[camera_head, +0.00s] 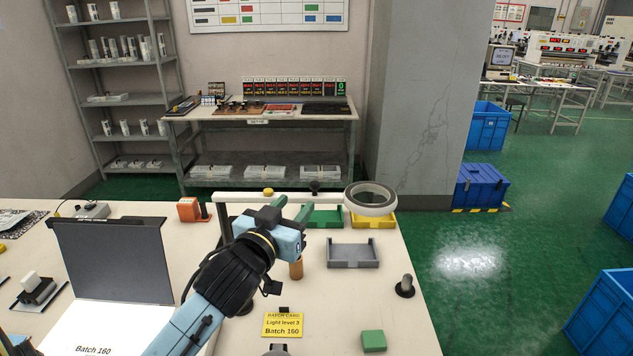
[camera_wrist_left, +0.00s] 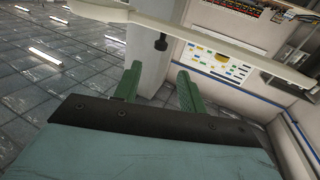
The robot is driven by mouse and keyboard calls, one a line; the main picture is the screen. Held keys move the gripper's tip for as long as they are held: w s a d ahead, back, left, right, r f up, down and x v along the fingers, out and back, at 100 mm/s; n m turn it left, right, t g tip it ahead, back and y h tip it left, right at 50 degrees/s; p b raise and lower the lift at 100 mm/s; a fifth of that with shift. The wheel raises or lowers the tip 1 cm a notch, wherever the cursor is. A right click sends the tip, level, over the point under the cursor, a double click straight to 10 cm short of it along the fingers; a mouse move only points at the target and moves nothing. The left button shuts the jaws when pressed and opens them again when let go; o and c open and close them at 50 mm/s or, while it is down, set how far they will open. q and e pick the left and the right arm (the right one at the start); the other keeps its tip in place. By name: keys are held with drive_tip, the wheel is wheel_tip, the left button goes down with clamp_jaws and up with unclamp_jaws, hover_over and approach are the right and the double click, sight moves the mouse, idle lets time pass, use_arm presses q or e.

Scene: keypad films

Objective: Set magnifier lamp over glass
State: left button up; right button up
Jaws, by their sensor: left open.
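The magnifier lamp has a white horizontal arm (camera_head: 240,197) with a yellow knob and a black knob on top. Its round ring head (camera_head: 370,197) is at the arm's right end, above a yellow tray. In the left wrist view the lamp arm (camera_wrist_left: 205,36) crosses the top, with a black knob hanging below it. My left gripper (camera_head: 295,209) is just in front of and below the arm, near its middle. Its green fingers (camera_wrist_left: 157,88) are apart with nothing between them. I cannot pick out the glass with certainty. My right gripper is not seen.
A grey open tray (camera_head: 353,264) stands right of my left gripper. A wooden cylinder (camera_head: 296,269), a yellow batch card (camera_head: 283,326), a green block (camera_head: 373,341) and a black knob (camera_head: 405,286) are nearby. A dark upright panel (camera_head: 112,260) stands at left.

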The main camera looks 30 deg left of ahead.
sight(313, 185)
use_arm(q)
drive_tip(key=w, duration=0.3)
drive_tip(key=w+a, duration=0.1)
drive_tip(key=w, duration=0.2)
drive_tip(key=w+p, duration=0.1)
drive_tip(key=w, duration=0.2)
drive_tip(key=shift+w+a, duration=0.15)
drive_tip(key=shift+a, duration=0.1)
drive_tip(key=shift+w+f, duration=0.1)
drive_tip(key=shift+w, duration=0.45)
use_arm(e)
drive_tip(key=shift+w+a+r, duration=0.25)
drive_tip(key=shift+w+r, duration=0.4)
use_arm(q)
drive_tip(key=shift+c, duration=0.4)
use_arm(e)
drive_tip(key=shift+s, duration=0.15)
use_arm(q)
clamp_jaws()
